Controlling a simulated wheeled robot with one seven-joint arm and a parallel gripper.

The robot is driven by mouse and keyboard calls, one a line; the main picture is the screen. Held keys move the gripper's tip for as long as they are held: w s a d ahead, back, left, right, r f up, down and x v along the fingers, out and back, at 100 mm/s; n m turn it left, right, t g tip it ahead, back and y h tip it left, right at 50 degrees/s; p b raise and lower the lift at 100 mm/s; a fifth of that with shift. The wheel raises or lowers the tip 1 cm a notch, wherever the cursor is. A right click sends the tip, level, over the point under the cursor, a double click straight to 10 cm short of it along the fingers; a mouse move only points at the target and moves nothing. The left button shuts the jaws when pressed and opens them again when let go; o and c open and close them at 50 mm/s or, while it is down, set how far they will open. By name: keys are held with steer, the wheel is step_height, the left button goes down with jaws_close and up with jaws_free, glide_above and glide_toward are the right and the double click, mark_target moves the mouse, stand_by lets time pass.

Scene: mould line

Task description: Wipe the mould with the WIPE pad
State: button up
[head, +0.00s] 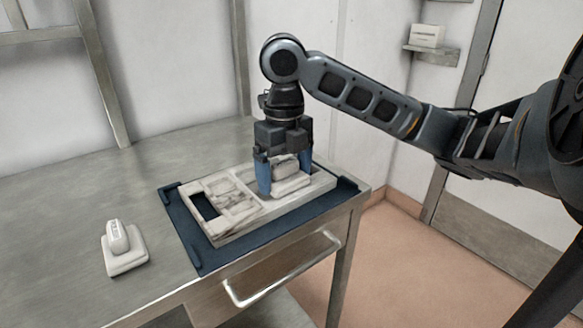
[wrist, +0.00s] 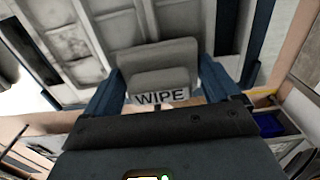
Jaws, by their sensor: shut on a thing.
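The pale mould (head: 228,236) lies on a dark blue mat on the steel table, and its compartments also show in the wrist view (wrist: 122,28). Grey smudges mark its surface, and one opening at its left end is dark. My gripper (head: 284,188) points down over the mould's right part, with its blue fingers shut on the pale grey WIPE pad (head: 293,186). The label "WIPE" on the pad (wrist: 160,52) reads clearly in the wrist view. The pad is at or just above the mould's surface; I cannot tell whether they touch.
A second white handled pad (head: 125,262) stands on the table at the left, its label too small to read. The blue mat (head: 203,262) has raised corner pieces. The table's front edge has a handle (head: 285,280). The table behind the mat is clear.

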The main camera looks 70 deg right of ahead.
mark_target(258, 199)
steer(key=shift+w+a+f, duration=0.1)
steer(key=shift+w+a, duration=0.5)
steer(key=shift+a, duration=0.35)
steer(key=shift+w+a+f, duration=0.1)
steer(key=shift+w+a, duration=0.45)
steer(key=shift+a, duration=0.35)
steer(key=shift+w+a, duration=0.6)
steer(key=shift+a, duration=0.35)
